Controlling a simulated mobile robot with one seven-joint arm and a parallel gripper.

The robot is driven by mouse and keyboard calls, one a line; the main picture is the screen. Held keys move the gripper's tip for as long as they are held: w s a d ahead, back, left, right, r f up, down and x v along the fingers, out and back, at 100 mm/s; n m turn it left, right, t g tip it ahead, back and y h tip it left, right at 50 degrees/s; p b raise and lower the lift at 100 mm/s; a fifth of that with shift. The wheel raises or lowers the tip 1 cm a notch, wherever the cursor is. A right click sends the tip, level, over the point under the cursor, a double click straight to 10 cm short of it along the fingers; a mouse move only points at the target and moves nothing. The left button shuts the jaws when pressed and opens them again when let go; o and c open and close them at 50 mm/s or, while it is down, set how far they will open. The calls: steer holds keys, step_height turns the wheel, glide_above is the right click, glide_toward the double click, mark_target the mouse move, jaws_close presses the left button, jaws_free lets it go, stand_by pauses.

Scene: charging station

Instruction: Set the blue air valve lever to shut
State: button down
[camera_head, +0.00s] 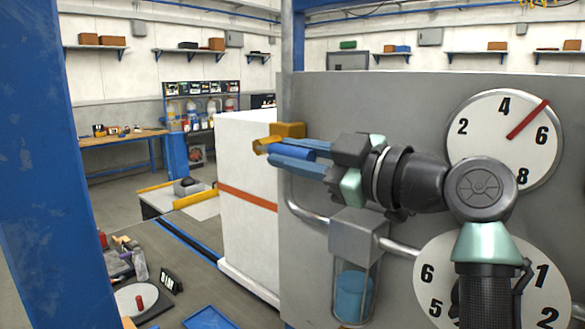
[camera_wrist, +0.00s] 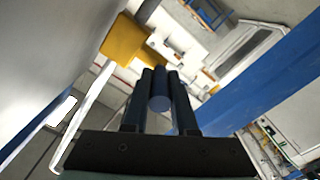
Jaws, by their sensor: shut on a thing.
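The blue air valve lever (camera_head: 293,151) extends from a yellow valve body (camera_head: 288,130) at the left edge of the grey panel. My gripper (camera_head: 271,153) is shut on the lever, with one finger above it and one below it in the head view. In the wrist view, the lever's round blue end (camera_wrist: 160,103) shows between the two dark fingers (camera_wrist: 160,74). The yellow body (camera_wrist: 124,41) lies just beyond the fingertips. The lever lies roughly along the fingers. The joint between lever and body is partly hidden.
The grey panel (camera_head: 400,100) carries a gauge (camera_head: 470,125) with a red needle between 4 and 6. A filter bowl (camera_head: 355,292) and a bent pipe (camera_head: 305,214) sit below my gripper. A blue post (camera_head: 50,150) stands at left, a white cabinet (camera_head: 247,165) behind.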

stand_by(0.4)
steer(key=c, duration=0.7)
jaws_free()
steer(key=shift+r, duration=0.15)
step_height(320, 180, up, 10)
steer(key=shift+f+b, duration=0.1)
steer(key=shift+b, duration=0.4)
steer(key=shift+a, duration=0.1)
